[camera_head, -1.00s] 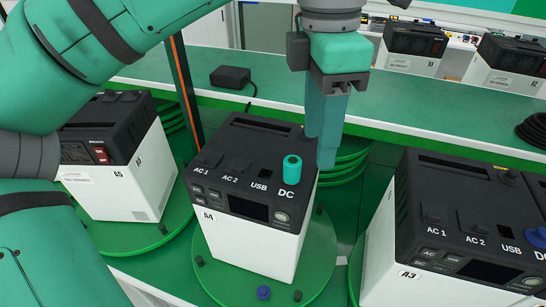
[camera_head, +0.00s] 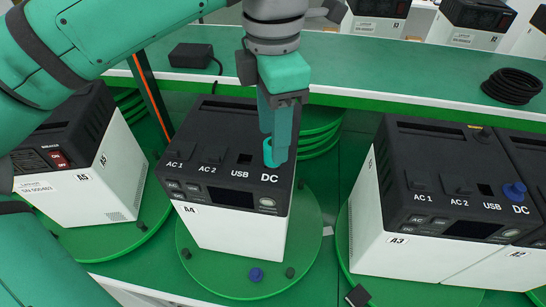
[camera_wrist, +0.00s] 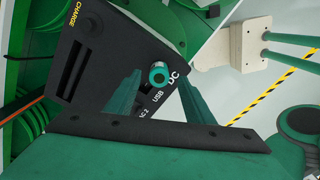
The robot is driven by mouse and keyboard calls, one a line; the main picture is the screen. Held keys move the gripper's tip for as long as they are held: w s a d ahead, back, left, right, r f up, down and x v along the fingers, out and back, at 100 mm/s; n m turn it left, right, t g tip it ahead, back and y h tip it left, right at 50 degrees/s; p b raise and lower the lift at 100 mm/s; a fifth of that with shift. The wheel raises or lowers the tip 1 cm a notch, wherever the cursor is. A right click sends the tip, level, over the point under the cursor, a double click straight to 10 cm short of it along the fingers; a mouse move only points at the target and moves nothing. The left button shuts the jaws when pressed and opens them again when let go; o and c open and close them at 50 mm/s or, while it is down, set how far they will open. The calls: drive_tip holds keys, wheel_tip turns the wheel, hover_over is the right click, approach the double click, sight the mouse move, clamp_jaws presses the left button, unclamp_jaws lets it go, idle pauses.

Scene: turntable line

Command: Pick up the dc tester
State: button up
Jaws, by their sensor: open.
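The dc tester is a small teal cylinder (camera_head: 268,152) standing upright in the DC port on top of the power station A4 (camera_head: 230,228). In the wrist view the tester (camera_wrist: 158,74) shows as a teal ring beside the DC label. My gripper (camera_head: 277,160) is right at the tester and partly covers it in the head view. In the wrist view the two fingers (camera_wrist: 160,84) are spread apart, with the tester near the line between their tips. It cannot be told whether either finger touches it.
A4 stands on a round green turntable (camera_head: 308,262). Station A5 (camera_head: 95,195) stands to the left and A3 (camera_head: 385,235) to the right, with a blue plug (camera_head: 514,192) on the right. A black adapter (camera_head: 191,55) and a coiled cable (camera_head: 511,86) lie on the green bench behind.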

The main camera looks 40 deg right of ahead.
wheel_tip(320, 180, down, 4)
drive_tip(key=shift+r, duration=0.2)
drive_tip(key=shift+w, duration=0.1)
drive_tip(key=shift+c, duration=0.6)
drive_tip(key=shift+w, duration=0.1)
clamp_jaws()
drive_tip(key=shift+a, duration=0.1)
drive_tip(key=shift+r, duration=0.1)
